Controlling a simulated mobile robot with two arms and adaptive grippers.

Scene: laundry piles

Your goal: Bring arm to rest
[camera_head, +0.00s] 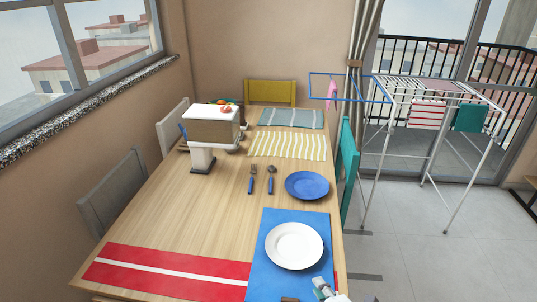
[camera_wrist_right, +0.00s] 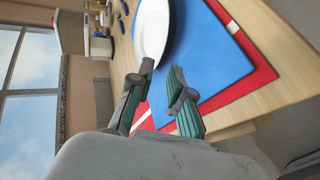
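My right gripper (camera_head: 306,292) shows at the bottom edge of the head view, just in front of the white plate, partly cut off. In the right wrist view its two fingers (camera_wrist_right: 162,75) stand apart with nothing between them. The white plate (camera_head: 294,246) lies flat on the blue placemat (camera_head: 262,283); in the wrist view the plate (camera_wrist_right: 152,28) and the mat (camera_wrist_right: 212,50) lie beyond the fingertips. My left gripper is not in view.
The wooden table (camera_head: 185,215) also holds a red striped runner (camera_head: 165,270), a blue plate (camera_head: 307,185), cutlery (camera_head: 270,180) and a box on a stand (camera_head: 214,130). Chairs (camera_head: 112,190) line its sides. A drying rack (camera_head: 400,95) stands right. The table's left-middle is clear.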

